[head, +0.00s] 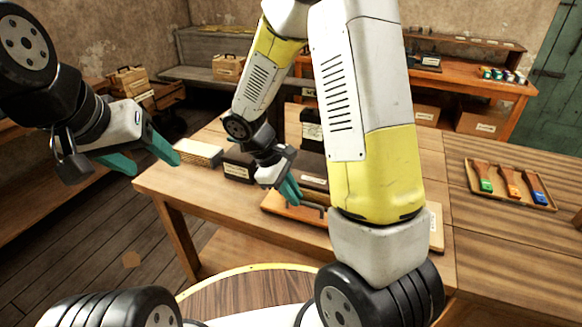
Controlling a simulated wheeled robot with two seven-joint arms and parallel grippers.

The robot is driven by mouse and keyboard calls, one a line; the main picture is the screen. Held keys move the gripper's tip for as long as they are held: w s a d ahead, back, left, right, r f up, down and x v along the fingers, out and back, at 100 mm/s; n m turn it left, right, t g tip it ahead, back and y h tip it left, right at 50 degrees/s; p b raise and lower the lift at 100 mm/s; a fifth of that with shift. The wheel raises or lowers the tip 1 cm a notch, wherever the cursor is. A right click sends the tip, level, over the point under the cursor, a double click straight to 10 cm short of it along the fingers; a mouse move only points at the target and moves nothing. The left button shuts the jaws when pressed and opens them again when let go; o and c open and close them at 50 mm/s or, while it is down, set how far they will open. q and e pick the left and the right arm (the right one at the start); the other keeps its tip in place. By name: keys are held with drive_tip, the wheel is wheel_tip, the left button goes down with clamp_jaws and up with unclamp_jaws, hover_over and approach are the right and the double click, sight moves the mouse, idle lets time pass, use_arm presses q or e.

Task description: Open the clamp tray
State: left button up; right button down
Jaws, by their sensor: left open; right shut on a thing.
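The press (311,132) stands on the table, a dark block with a pale label, largely hidden behind my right arm. In front of it is the clamp tray (273,203), a low orange-brown wooden piece with a dark handle (321,211) at its front, near the table edge. My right gripper (297,203) reaches down at the tray's front with its teal fingers closed at the handle; the exact contact is too small to see clearly. My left gripper (155,162) is open and empty, in the air left of the table, well apart from the tray.
A pale stack (198,152) and a dark labelled box (238,166) stand left of the press. A tray with coloured brushes (511,185) lies on the right. My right arm covers the middle of the table.

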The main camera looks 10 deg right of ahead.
drive_tip(key=shift+s+a, duration=0.65)
drive_tip(key=shift+s, duration=0.25)
drive_tip(key=shift+s+a, duration=0.65)
drive_tip(key=shift+s, duration=0.25)
drive_tip(key=c, duration=1.5)
unclamp_jaws()
drive_tip(key=v, duration=0.8)
drive_tip(key=shift+d, duration=0.1)
